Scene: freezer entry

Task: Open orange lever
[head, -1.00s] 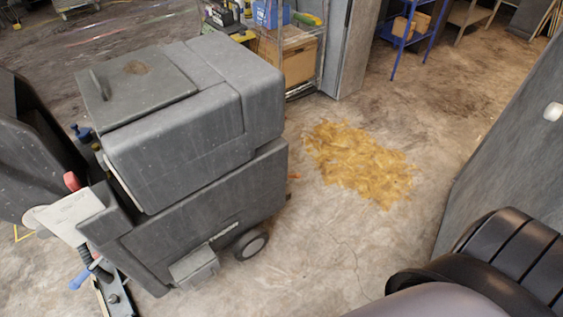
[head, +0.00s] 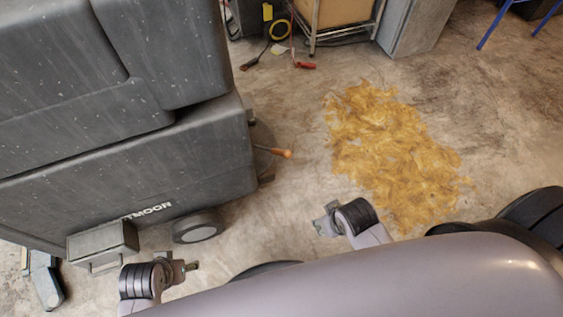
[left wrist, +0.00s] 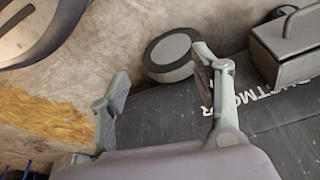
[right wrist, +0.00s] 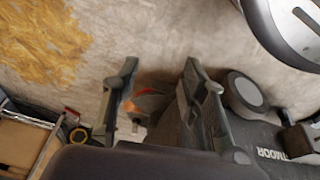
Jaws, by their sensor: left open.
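The orange lever (head: 277,151) sticks out to the right from the lower side of the large grey machine (head: 130,155), above the floor. In the right wrist view an orange part (right wrist: 134,105) shows by the left finger, partly hidden. My right gripper (head: 323,222) is open, below and right of the lever in the head view, with nothing held. In the right wrist view (right wrist: 160,66) its fingers are apart. My left gripper (head: 190,267) is in front of the machine near its wheel. The left wrist view (left wrist: 160,66) shows its fingers wide apart and empty.
A yellow-brown spill (head: 395,155) covers the floor right of the machine. The machine has a black wheel (head: 199,227) and a small grey box (head: 103,241) low on its front. A wire shelf (head: 335,22) and a grey cabinet (head: 412,22) stand behind.

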